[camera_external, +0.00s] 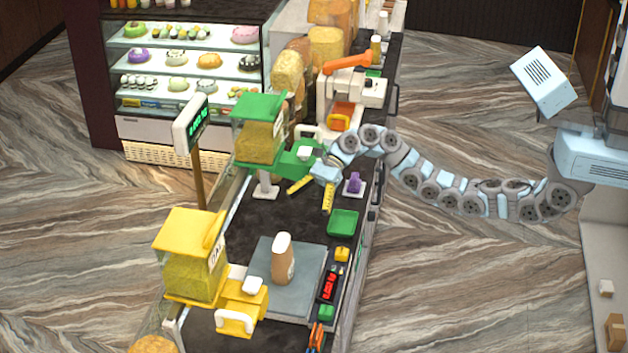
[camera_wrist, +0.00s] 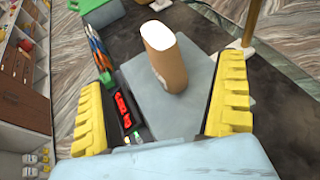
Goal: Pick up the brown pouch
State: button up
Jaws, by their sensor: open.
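The brown pouch (camera_external: 282,262) stands upright on a grey square plate (camera_external: 262,271) on the dark counter. It has a white top and a pale label. In the wrist view the pouch (camera_wrist: 168,62) stands ahead of my gripper, between the lines of the two fingers. My gripper (camera_external: 314,190) has yellow fingers and is above the counter, behind the plate in the outside view and apart from the pouch. The wrist view shows my gripper (camera_wrist: 164,112) wide open with nothing between its fingers.
A yellow dispenser (camera_external: 197,262) stands left of the plate and a green dispenser (camera_external: 262,140) stands near my gripper. A green tray (camera_external: 343,223), a purple item (camera_external: 354,183) and a red-lit display (camera_external: 330,286) line the counter's right side. A price display on a pole (camera_external: 192,125) rises at left.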

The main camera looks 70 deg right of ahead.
aim_at(285, 239)
jog(key=p+x, duration=0.1)
jog(key=x, duration=0.8)
jog(key=shift+a+r+p, duration=0.1)
jog(key=shift+a+p, duration=0.05)
jog(key=shift+p, duration=0.15)
jog(key=x, duration=0.1)
jog(key=p+x, duration=0.1)
jog(key=x, duration=0.2)
jog(key=shift+s+a, duration=0.1)
jog(key=shift+s, duration=0.15)
jog(key=shift+w+a+f, duration=0.25)
jog(key=shift+a+f, duration=0.1)
jog(key=shift+a, duration=0.1)
jog(key=c, duration=1.7)
